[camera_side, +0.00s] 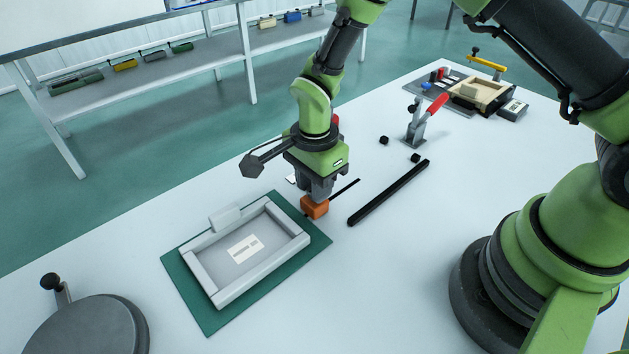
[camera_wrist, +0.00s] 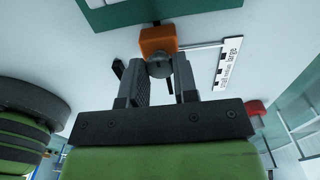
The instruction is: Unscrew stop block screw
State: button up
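The orange stop block (camera_side: 315,208) sits on the white table beside the green plate's right corner. It also shows in the wrist view (camera_wrist: 157,39). A grey round screw head (camera_wrist: 159,66) with a dark stem shows at the block's near side in the wrist view. My gripper (camera_side: 317,193) points down right at the block. In the wrist view my gripper's two fingers (camera_wrist: 158,75) stand apart, one on each side of the screw head. I cannot tell whether they touch it. In the side view the gripper hides the screw.
A grey frame (camera_side: 288,262) lies on a green plate (camera_side: 206,322) left of the block. A black bar (camera_side: 390,191) lies to the right. A red-handled clamp (camera_side: 416,132) and a wooden tray (camera_side: 497,103) stand farther back. A round grey disc (camera_side: 90,330) is at the front left.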

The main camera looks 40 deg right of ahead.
jog(key=shift+n, duration=0.4)
